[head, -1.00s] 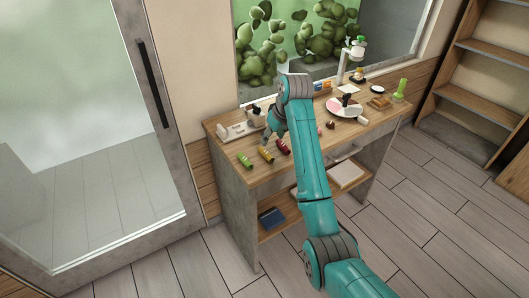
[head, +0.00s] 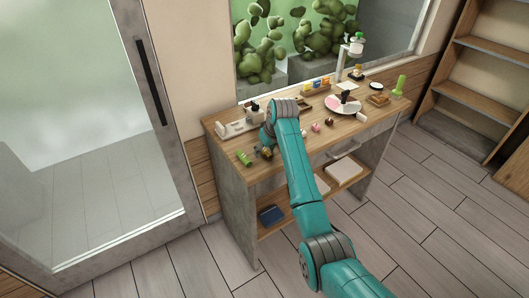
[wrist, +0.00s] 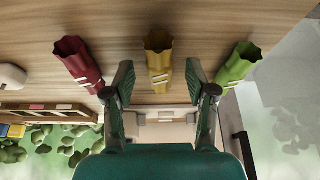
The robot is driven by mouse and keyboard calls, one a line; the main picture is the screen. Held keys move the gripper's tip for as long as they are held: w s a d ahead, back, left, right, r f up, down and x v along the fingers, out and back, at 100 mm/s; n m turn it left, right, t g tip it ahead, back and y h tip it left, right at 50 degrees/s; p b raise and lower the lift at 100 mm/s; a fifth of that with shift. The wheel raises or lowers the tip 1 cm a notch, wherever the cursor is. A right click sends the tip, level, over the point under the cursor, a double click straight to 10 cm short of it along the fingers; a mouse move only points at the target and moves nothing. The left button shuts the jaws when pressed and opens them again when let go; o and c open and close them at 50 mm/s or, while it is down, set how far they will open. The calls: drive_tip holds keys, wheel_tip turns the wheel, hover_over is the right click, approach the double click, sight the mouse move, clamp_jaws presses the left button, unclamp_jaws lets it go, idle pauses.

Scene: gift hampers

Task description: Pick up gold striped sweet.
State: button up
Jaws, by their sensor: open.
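The gold striped sweet (wrist: 159,62) lies on the wooden table, between the two fingers of my gripper (wrist: 158,78) in the wrist view. The fingers are spread apart, with clear gaps on both sides of it. A red striped sweet (wrist: 79,62) lies to its left and a green striped sweet (wrist: 237,65) to its right. In the head view my gripper (head: 266,152) is low over the table's left part, and the gold and red sweets are mostly hidden by my arm. The green sweet also shows there (head: 243,157).
A white holder (head: 235,128) stands at the table's back left. Small round sweets (head: 316,126), a round plate (head: 345,104) and a green candle-like item (head: 400,85) are further right. The wooden table (head: 222,147) is bare around its left front edge.

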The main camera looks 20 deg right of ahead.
drive_tip(key=c, duration=0.9)
